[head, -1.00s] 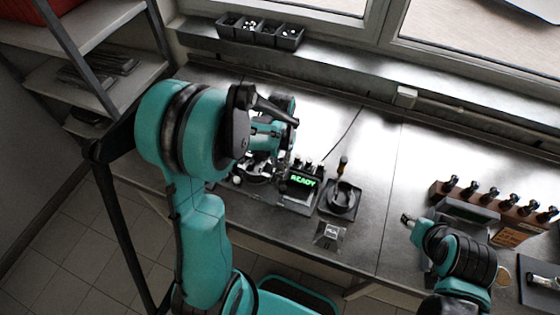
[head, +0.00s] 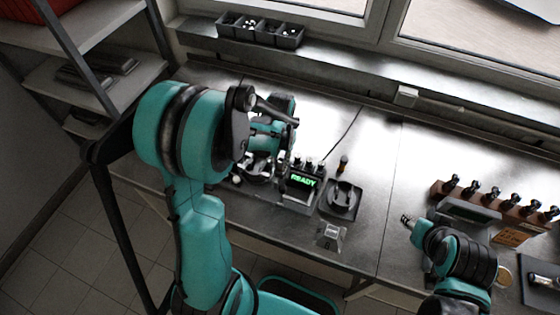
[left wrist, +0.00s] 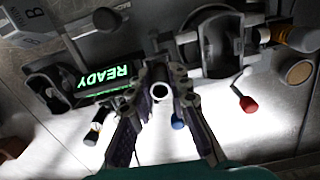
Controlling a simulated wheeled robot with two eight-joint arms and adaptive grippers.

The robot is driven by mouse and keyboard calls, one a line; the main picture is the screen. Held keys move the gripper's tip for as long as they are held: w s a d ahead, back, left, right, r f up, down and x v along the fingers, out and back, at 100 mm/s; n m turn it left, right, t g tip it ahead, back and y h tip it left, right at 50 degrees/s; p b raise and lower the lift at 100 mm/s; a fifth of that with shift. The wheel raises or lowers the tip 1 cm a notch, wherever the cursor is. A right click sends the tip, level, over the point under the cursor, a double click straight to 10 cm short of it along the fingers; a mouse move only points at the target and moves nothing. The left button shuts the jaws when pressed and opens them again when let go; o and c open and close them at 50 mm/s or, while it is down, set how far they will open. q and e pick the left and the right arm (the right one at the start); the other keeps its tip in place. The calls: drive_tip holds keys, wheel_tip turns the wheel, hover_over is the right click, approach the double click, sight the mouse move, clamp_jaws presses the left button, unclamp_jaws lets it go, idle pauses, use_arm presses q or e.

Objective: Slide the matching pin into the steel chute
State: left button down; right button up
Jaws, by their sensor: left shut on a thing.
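In the left wrist view my left gripper (left wrist: 160,100) is shut on a small pin (left wrist: 160,90). The pin's round, hollow end shows pale between the fingertips; the rest is hidden. In the head view this gripper is mostly hidden behind its own arm, left of the box with the green READY display (head: 303,181). A small steel piece, apparently the chute (head: 330,236), is at the bench's front edge, right of and in front of the display. A plate marked B (left wrist: 30,18) shows top left in the wrist view. My right gripper (head: 407,219) hangs over the bench; its jaw state is unclear.
A black tray (head: 328,208) with a dark part stands right of the display. A dark fixture (left wrist: 222,45) and a red-tipped lever (left wrist: 249,104) are right of the pin in the wrist view. A wooden rack (head: 480,201) holds several black-topped pieces.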

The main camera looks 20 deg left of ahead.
use_arm(q)
drive_tip(key=shift+f+b, duration=0.7)
drive_tip(key=shift+f, duration=0.1)
idle(0.7)
drive_tip(key=c, duration=1)
unclamp_jaws()
drive_tip(key=shift+o, duration=0.2)
drive_tip(key=shift+r, duration=0.1)
drive_tip(key=shift+r+p, duration=2.85)
drive_tip(key=shift+r, duration=1.1)
